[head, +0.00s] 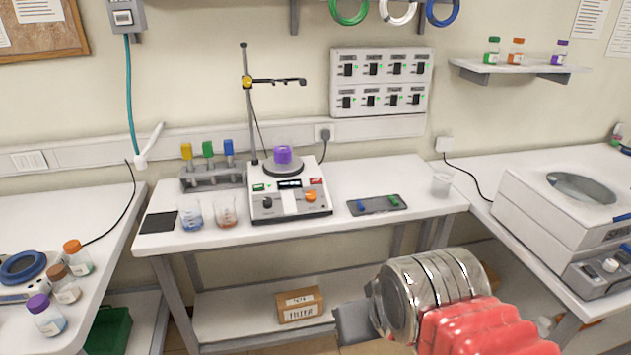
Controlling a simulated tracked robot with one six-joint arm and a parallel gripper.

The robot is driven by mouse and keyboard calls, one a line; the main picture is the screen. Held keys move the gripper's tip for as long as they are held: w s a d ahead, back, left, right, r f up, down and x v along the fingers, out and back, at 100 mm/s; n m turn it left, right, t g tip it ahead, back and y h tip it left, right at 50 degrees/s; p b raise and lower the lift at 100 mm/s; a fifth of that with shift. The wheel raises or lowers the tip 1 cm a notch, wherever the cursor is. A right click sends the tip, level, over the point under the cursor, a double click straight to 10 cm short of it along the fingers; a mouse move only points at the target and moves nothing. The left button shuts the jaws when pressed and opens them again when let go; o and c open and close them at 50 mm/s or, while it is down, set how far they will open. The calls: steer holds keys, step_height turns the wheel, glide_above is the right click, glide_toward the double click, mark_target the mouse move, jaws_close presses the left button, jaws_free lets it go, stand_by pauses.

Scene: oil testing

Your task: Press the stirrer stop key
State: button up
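The stirrer (290,207) is a white box on the middle table. Its sloped front carries a small lit display (289,184), a green key (258,187) at the left, a red key (316,181) at the right, a black knob (267,203) and an orange knob (311,197). The key labels are too small to read; the red one looks like the stop key. A glass vessel with purple content (283,155) stands on its round plate. My arm, silver and red, shows at the bottom right, below and apart from the stirrer. My gripper's fingers cannot be made out.
The air before the keys is clear.

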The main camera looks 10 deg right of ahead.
jaws_close()
stand_by(1.4)
